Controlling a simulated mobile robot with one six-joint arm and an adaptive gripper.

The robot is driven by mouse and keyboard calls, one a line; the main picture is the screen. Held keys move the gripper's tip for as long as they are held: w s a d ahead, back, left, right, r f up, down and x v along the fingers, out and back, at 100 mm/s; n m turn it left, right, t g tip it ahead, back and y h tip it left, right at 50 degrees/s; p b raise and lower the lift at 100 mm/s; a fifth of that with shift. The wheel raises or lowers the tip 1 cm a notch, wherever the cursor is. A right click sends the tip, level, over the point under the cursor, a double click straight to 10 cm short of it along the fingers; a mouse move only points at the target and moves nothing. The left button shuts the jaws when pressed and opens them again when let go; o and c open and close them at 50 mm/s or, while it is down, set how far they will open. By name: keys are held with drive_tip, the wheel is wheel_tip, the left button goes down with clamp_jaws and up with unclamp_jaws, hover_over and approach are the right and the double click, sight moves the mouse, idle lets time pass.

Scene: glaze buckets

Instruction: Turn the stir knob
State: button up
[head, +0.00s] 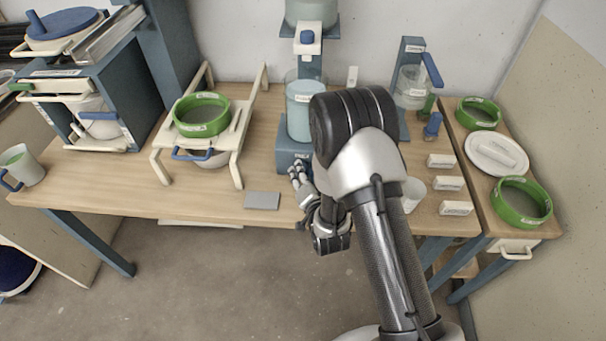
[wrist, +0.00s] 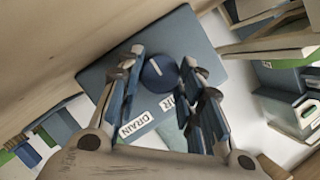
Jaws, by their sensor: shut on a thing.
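The stir knob (wrist: 158,76) is a round dark blue knob with a white pointer line, on the blue front panel (wrist: 196,38) of the mixer's base. In the wrist view my gripper (wrist: 163,60) has one finger on each side of the knob and is shut on it. A label reading DRAIN and one partly hidden label ending in IR sit by the knob. In the head view my gripper (head: 298,174) reaches the front of the blue base (head: 287,158) under a pale blue container (head: 300,108). The knob is mostly hidden there.
A green-rimmed sieve (head: 202,130) sits on a cream stand to the left. A grey plate (head: 262,200) lies near the table's front edge. White label blocks (head: 448,184), a white cup (head: 413,192) and a blue-handled dispenser (head: 412,85) stand to the right.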

drive_tip(key=c, duration=0.4)
drive_tip(key=shift+r, duration=0.1)
drive_tip(key=n+h, duration=0.3)
drive_tip(key=n, duration=0.1)
drive_tip(key=shift+a+r+g, duration=0.15)
drive_tip(key=shift+a+g, duration=0.15)
drive_tip(key=n+h+p, duration=0.1)
drive_tip(key=n+h, duration=0.2)
drive_tip(key=n, duration=0.1)
drive_tip(key=shift+a, duration=0.2)
drive_tip(key=n+h+p, duration=0.1)
drive_tip(key=n+h, duration=0.1)
drive_tip(key=n, duration=0.1)
drive_tip(key=shift+a+h+p, duration=0.15)
drive_tip(key=shift+h+p, duration=0.15)
drive_tip(key=shift+f+n+h, duration=0.2)
drive_tip(key=shift+n+h, duration=0.4)
drive_tip(key=shift+n, duration=0.5)
drive_tip(key=n+t+h, duration=0.1)
drive_tip(key=n, duration=0.1)
drive_tip(key=shift+a+f+n, duration=0.1)
drive_tip(key=shift+f+n, duration=0.05)
drive_tip(key=shift+n, duration=0.15)
drive_tip(key=shift+n+t+h+b, duration=0.4)
drive_tip(key=shift+n+h+b, duration=0.15)
drive_tip(key=shift+n, duration=0.45)
